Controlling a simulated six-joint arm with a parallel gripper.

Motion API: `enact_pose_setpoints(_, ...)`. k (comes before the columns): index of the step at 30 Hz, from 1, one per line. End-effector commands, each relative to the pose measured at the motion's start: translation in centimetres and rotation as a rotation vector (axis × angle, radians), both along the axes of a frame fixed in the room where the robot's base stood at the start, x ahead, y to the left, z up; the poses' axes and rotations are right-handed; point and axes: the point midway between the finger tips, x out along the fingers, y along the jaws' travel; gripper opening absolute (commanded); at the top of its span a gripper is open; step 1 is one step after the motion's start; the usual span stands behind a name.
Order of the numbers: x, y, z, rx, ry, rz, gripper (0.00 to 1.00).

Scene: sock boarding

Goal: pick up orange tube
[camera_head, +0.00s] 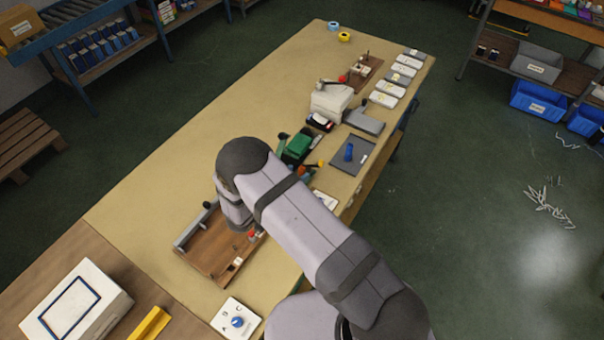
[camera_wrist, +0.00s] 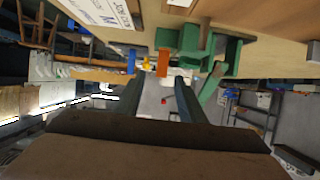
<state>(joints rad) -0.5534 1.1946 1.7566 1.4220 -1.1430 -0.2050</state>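The tube looks beyond the fingers, not held. In the head view, a small orange piece (camera_head: 302,170) shows beside the green machine, partly hidden by my arm. My arm also hides the gripper there.
A green machine (camera_wrist: 208,45) is close to the right of the tube in the wrist view. A blue tube (camera_head: 349,152) stands on a grey mat (camera_head: 340,163). A yellow piece (camera_head: 321,163) is near the orange one. A wooden tray (camera_head: 205,255) lies below my arm.

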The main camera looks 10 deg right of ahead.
Motion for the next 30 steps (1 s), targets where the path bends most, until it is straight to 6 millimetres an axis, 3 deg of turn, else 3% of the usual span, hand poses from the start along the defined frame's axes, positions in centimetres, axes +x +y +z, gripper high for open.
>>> enact_pose_setpoints(18,3.3,-3.1,-1.7,0.002,0.001,0.000,0.37)
enact_pose_setpoints(27,3.6,-3.3,-1.9,0.001,0.000,0.001,0.37)
enact_pose_setpoints(30,3.6,-3.3,-1.9,0.001,0.000,0.002,0.15)
